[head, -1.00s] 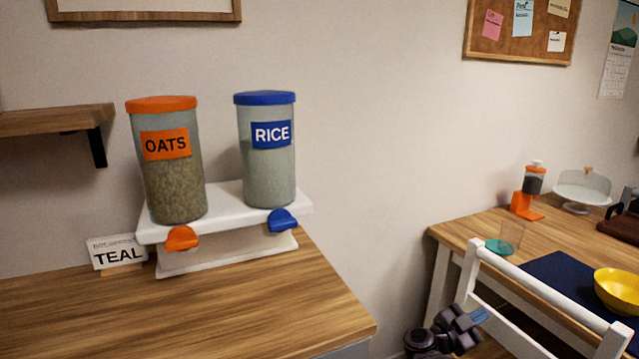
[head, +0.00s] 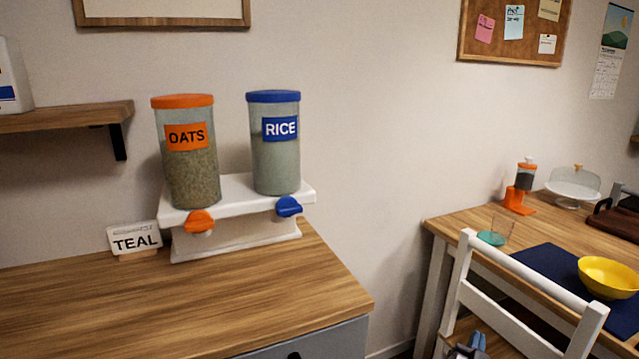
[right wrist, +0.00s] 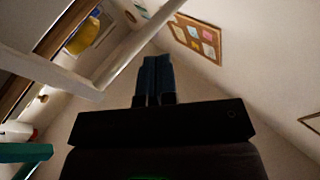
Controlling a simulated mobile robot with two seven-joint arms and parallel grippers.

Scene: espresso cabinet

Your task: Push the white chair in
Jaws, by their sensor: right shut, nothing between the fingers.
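The white chair (head: 532,272) stands at the lower right in the head view, its back in front of the wooden table (head: 455,222). Its top rail overlaps the table's front edge in the picture. My right gripper (head: 478,342) is low at the bottom edge, behind the chair back's outline, between its posts. In the right wrist view its blue fingers (right wrist: 154,78) are together and empty. White chair bars (right wrist: 52,72) cross the left of that view; I cannot tell whether the gripper touches them. The chair's seat and legs are mostly hidden. My left gripper is not in view.
A yellow bowl (head: 608,277) sits on a dark blue mat (head: 545,262) on the table. A clear cup on a teal coaster (head: 491,239) is near the left end. A wooden counter (head: 190,305) with oats and rice dispensers stands left, with a gap between.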

